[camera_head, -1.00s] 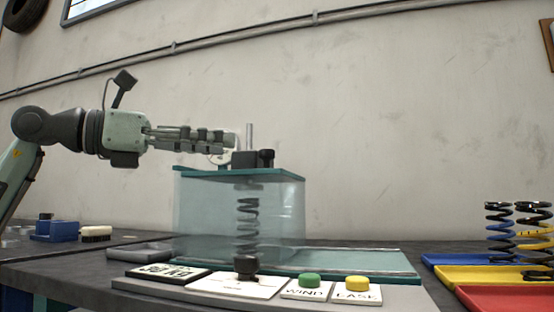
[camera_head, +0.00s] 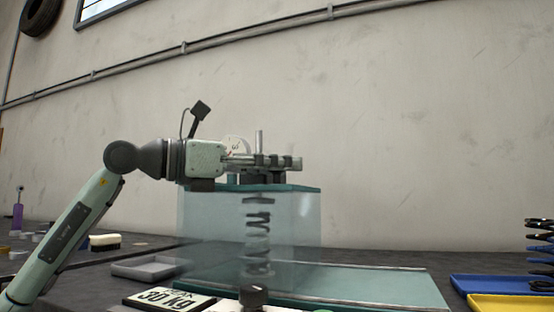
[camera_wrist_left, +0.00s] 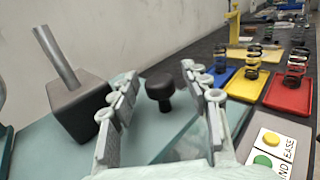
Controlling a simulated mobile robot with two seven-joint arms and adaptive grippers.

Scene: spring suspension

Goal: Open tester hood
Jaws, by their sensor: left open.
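The tester hood (camera_head: 205,222) is a clear box with a teal top plate, closed over a dark coil spring (camera_head: 258,225). In the left wrist view, a black knob (camera_wrist_left: 160,88) stands on the hood's top. Beside it is a dark block (camera_wrist_left: 80,108) with a metal rod. My left gripper (camera_head: 295,163) reaches in level from the left, just above the top plate. In the wrist view its fingers (camera_wrist_left: 159,74) are spread, with the knob showing between them; contact is not visible. My right gripper is not in view.
A black knob (camera_head: 253,296) and a "30 kg" label plate (camera_head: 168,299) are in front of the hood. A grey tray (camera_head: 150,268) lies to the left. Blue (camera_head: 500,287) and yellow (camera_head: 515,302) trays are at the right. The wall is behind.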

